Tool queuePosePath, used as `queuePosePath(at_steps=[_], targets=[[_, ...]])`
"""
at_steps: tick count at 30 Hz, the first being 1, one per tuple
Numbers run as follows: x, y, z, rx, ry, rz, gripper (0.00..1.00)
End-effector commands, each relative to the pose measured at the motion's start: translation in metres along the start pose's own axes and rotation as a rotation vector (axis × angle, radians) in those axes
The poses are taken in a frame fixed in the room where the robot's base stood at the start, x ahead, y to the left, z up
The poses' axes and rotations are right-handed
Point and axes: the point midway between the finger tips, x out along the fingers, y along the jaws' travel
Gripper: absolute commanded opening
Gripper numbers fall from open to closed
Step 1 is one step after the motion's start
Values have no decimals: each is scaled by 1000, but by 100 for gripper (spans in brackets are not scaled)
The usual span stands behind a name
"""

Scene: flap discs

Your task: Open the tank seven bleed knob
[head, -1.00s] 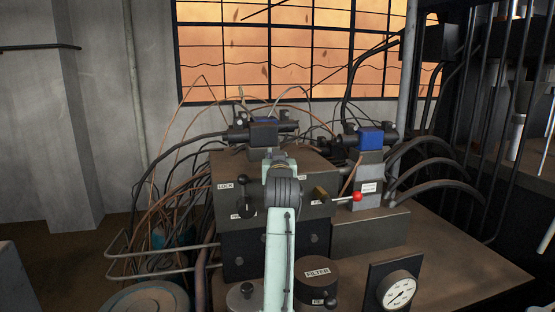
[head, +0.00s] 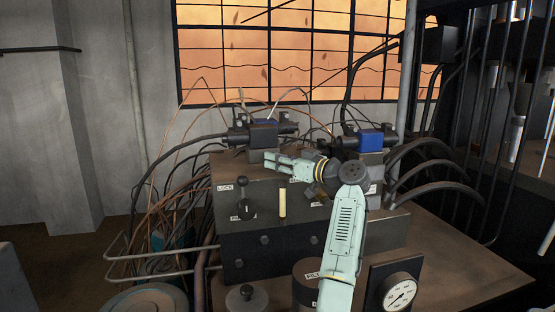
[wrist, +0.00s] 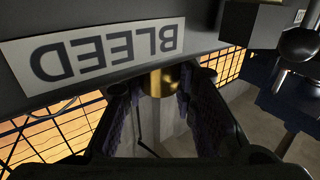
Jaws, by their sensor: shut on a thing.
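In the wrist view, a brass knob (wrist: 158,84) sits between the two dark fingers of my gripper (wrist: 162,92), which is shut on it. A white label reading BLEED (wrist: 92,56) appears upside down just beside the knob. No tank number shows.
A black-knobbed lever (head: 243,182) stands near the LOCK label (head: 224,188). A pale upright rod (head: 282,203) shows on the block front. A pressure gauge (head: 398,293) and a filter canister (head: 306,290) stand in front. Black hoses (head: 430,170) curve at right.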

Motion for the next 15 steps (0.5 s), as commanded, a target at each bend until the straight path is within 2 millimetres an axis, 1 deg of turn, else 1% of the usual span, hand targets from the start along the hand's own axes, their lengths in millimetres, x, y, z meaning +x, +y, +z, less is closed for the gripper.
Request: queuePosePath(at_steps=[6, 15], targets=[[0, 0, -1, 1, 0, -81, 0], [0, 0, 0, 1, -1, -123, 0]])
